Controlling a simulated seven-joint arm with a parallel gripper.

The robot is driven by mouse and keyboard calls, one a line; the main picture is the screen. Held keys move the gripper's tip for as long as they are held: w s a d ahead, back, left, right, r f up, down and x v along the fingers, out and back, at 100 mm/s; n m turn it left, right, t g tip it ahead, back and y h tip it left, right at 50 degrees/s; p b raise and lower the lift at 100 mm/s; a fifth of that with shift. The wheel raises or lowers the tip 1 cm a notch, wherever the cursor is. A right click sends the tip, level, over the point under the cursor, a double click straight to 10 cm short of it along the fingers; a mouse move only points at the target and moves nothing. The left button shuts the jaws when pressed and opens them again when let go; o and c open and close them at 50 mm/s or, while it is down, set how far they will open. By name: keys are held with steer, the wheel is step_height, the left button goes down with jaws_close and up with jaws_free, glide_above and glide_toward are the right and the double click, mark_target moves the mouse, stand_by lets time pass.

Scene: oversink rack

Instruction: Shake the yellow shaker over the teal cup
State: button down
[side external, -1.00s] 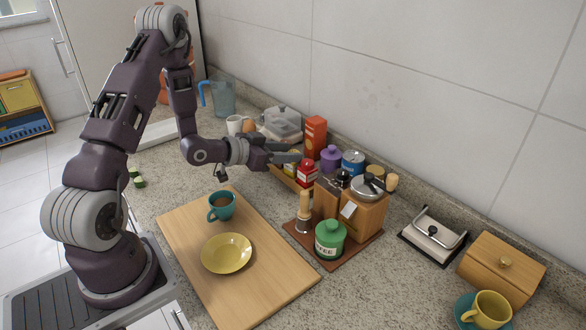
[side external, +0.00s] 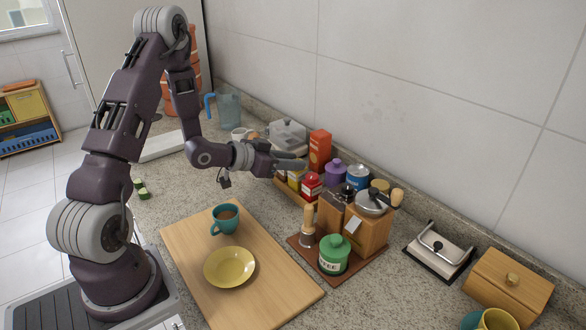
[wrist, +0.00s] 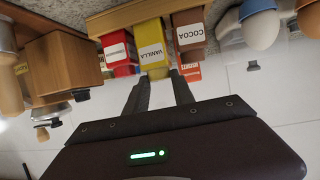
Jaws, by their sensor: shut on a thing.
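The yellow shaker (wrist: 150,35), labelled VANILLA, stands in the wooden spice rack between a red and a brown shaker in the wrist view, which is upside down. My gripper (wrist: 159,76) has its two fingers at the yellow shaker and is shut on it. In the side view my gripper (side external: 301,164) reaches over the row, and the yellow shaker (side external: 294,181) is partly hidden below it. The teal cup (side external: 227,219), with brown liquid inside, stands upright on the wooden board, well apart from my gripper.
A yellow plate (side external: 229,267) lies on the wooden board (side external: 270,290) near the cup. A red shaker (side external: 312,186) and a brown COCOA shaker (wrist: 187,30) flank the yellow one. A green canister (side external: 334,255) and wooden grinder (side external: 308,225) stand right of the board. The wall is close behind.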

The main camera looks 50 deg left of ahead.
step_height(320, 180, up, 7)
steer(key=shift+w+f, duration=0.1)
steer(key=s+d+r+m+h, duration=0.1)
steer(key=s+d+r, duration=0.1)
steer(key=d, duration=0.4)
steer(key=s+d+r+m+h, duration=0.2)
steer(key=d, duration=0.4)
steer(key=w+a, duration=0.1)
steer(key=a, duration=0.3)
steer(key=w+a+f+n+y, duration=0.1)
steer(key=a, duration=0.3)
steer(key=w+a+f+n+y, duration=0.1)
steer(key=w+a, duration=0.1)
steer(key=a, duration=0.2)
steer(key=shift+w+f+g, duration=0.1)
steer(key=shift+f+g, duration=0.15)
steer(key=shift+g, duration=0.15)
step_height(320, 180, down, 10)
steer(key=shift+a+r, duration=0.1)
steer(key=shift+r, duration=0.1)
steer(key=shift+f, duration=0.15)
steer(key=c, duration=1.3)
jaws_free()
steer(key=shift+c, duration=0.2)
